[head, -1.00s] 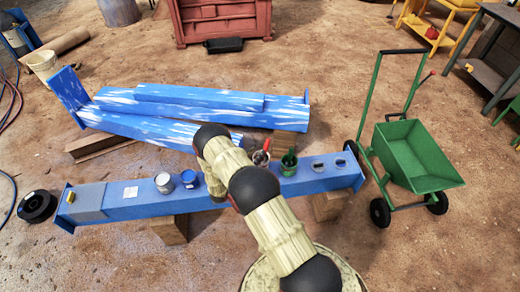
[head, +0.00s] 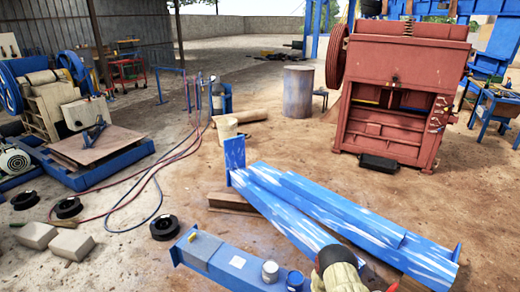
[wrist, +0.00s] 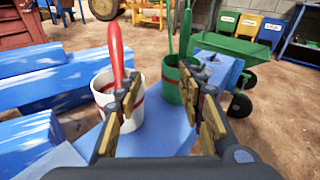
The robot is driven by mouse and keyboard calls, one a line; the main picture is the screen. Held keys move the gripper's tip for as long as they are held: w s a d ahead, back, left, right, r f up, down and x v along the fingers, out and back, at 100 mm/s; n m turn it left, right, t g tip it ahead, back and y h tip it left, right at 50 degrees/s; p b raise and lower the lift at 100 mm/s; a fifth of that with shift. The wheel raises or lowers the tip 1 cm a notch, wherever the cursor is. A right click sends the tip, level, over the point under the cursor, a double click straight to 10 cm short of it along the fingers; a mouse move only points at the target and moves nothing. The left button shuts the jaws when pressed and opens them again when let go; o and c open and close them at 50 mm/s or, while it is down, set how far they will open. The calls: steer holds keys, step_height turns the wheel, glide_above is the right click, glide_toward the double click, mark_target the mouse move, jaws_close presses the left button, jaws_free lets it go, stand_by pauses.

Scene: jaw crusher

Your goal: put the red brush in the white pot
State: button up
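In the wrist view the red brush (wrist: 115,45) stands upright, its handle up. Its lower end goes down into the white pot (wrist: 136,110) with a red band, partly behind my left finger, so its bristles are hidden. My gripper (wrist: 161,82) is open, with a wide empty gap between the fingers. The left finger overlaps the pot and brush in the picture; I cannot tell if it touches them. In the head view the gripper, brush and white pot are not clearly visible at the bottom edge.
A green pot (wrist: 172,82) with a green brush stands just right of the white pot, near my right finger, on the blue beam (wrist: 158,140). A green cart (wrist: 235,48) is beyond.

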steer(key=s+a+r+m+g+y, duration=0.5)
steer(key=s+r+m+g, duration=0.25)
steer(key=s, duration=0.45)
steer(key=s+a+r+m+t+y, duration=0.3)
steer(key=a+r+m+y, duration=0.25)
steer(key=a+r, duration=0.7)
steer(key=s+a+r+m+t+y, duration=0.25)
steer(key=a+r+m+y, duration=0.5)
steer(key=r, duration=0.85)
steer(key=s+a+r+t, duration=0.2)
steer(key=a+r+t, duration=0.1)
steer(key=r, duration=0.4)
steer(key=s+a+r+t+h, duration=0.1)
steer(key=s+a+r+t, duration=0.2)
steer(key=r, duration=0.5)
steer(key=shift+s+n+h, duration=0.3)
steer(key=shift+s+n, duration=0.05)
steer(key=shift+n, duration=0.1)
